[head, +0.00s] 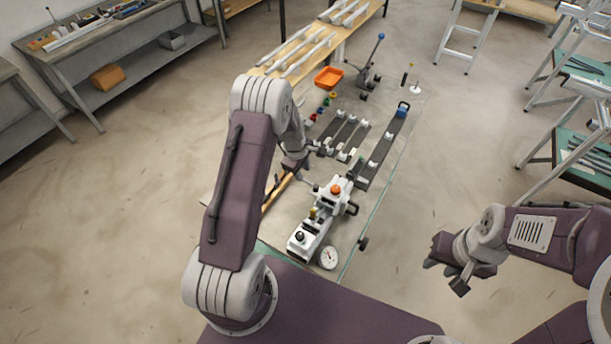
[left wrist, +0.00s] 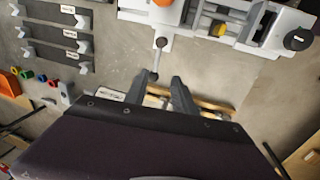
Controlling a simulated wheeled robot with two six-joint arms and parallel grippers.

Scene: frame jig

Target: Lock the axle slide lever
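The white axle slide fixture (head: 318,222) sits on the bench, with an orange knob (head: 336,189) and a black knob (head: 300,237). It also shows along the top of the left wrist view (left wrist: 245,35). A thin grey lever (left wrist: 156,60) with a round pivot sticks out from its side towards my left gripper (left wrist: 159,88). My left gripper's two fingers are apart, and the lever's free end lies near the gap between their tips. I cannot tell whether they touch it. In the head view my arm partly hides this spot. My right gripper (head: 447,275) is open and empty, off the bench's right side.
A dial gauge (head: 327,257) is at the fixture's near end. Dark rails with white blocks (head: 345,135) lie beyond it, with an orange tray (head: 328,77) further back. A wooden-coloured bar (left wrist: 205,103) lies beneath my left fingers.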

